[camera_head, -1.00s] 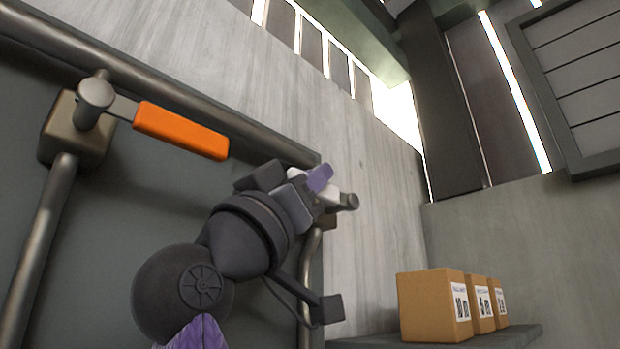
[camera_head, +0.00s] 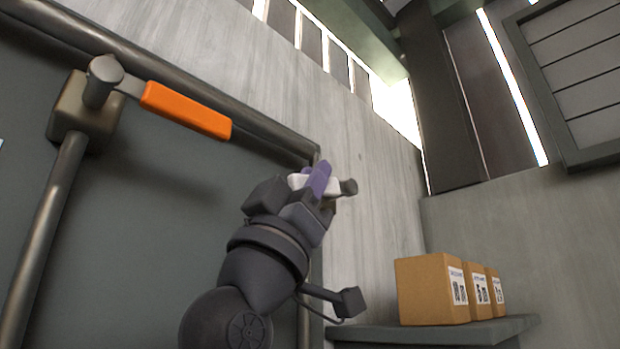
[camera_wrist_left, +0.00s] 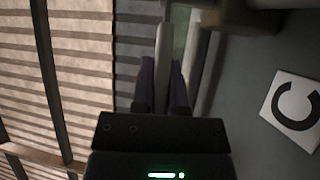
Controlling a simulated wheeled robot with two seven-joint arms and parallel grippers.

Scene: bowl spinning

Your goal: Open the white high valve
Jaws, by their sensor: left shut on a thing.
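The white valve handle (camera_head: 298,181) shows only in part at the right end of the panel, behind and beside my left gripper (camera_head: 316,182). My left gripper's purple-tipped fingers are shut on the white handle. In the left wrist view the pale handle (camera_wrist_left: 163,48) runs between the fingers of the left gripper (camera_wrist_left: 163,75). The round grey valve stem end (camera_head: 348,187) sticks out just right of the fingers. The gripper body hides much of the valve. My right gripper is not in view.
An orange-handled valve (camera_head: 186,110) sits on a pipe at the left. A thick pipe (camera_head: 190,85) runs along the panel's top. Several cardboard boxes (camera_head: 425,290) stand on a shelf (camera_head: 440,332) at lower right. A white letter sign (camera_wrist_left: 293,110) is on the grey panel.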

